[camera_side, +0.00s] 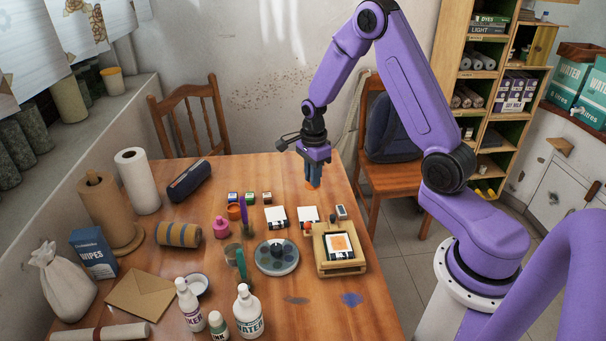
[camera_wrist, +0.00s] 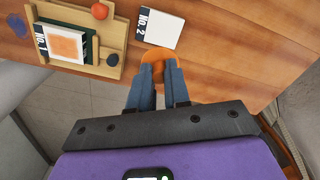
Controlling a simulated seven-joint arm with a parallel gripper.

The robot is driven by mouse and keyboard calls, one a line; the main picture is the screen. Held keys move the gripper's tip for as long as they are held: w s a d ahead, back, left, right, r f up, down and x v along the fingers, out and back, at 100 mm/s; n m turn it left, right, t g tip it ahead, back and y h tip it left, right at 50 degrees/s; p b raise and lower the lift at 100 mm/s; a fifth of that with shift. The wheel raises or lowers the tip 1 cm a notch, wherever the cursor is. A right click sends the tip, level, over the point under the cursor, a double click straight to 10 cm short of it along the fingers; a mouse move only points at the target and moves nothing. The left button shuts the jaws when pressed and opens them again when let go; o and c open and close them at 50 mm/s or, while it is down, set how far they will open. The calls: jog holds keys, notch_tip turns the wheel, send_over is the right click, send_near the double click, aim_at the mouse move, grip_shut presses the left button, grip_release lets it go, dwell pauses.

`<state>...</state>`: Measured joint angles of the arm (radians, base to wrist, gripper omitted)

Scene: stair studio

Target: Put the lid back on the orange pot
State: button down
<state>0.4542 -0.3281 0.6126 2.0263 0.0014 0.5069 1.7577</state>
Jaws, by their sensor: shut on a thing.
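My gripper (camera_side: 313,178) is shut on the orange lid (camera_wrist: 160,57) and holds it above the table's far right part. In the wrist view my gripper (camera_wrist: 158,80) has its two blue fingers on either side of the lid's middle; the lid's disc shows beyond them. In the side view a bit of the lid (camera_side: 312,187) shows below the fingertips. The orange pot (camera_side: 233,212) stands on the table to the left of my gripper, behind the pink pot (camera_side: 221,228). The orange pot is not in the wrist view.
Small ink pots (camera_side: 250,198) stand in a row behind the orange pot. White cards (camera_side: 275,217), a round palette (camera_side: 277,257) and a wooden printing frame (camera_side: 340,267) lie nearer the front. Bottles (camera_side: 247,311) stand at the front edge. A chair (camera_side: 390,160) is behind my gripper.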

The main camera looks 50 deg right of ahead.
jog(key=shift+s+a+r, duration=0.15)
jog(key=shift+s+r, duration=0.1)
jog(key=shift+s, duration=0.2)
jog(key=shift+s+a+r, duration=0.1)
jog(key=shift+s+r, duration=0.15)
jog(key=shift+s, duration=0.2)
jog(key=w+a+f, duration=0.1)
jog(key=w+a, duration=0.6)
jog(key=w, duration=0.3)
jog(key=w+a+f, duration=0.2)
jog(key=w+a, duration=0.5)
jog(key=w, duration=0.3)
jog(key=shift+w+f, duration=0.2)
jog(key=shift+f, duration=2.7)
jog(key=shift+f, duration=0.15)
jog(key=shift+d, duration=0.1)
jog(key=c, duration=0.5)
grip_release()
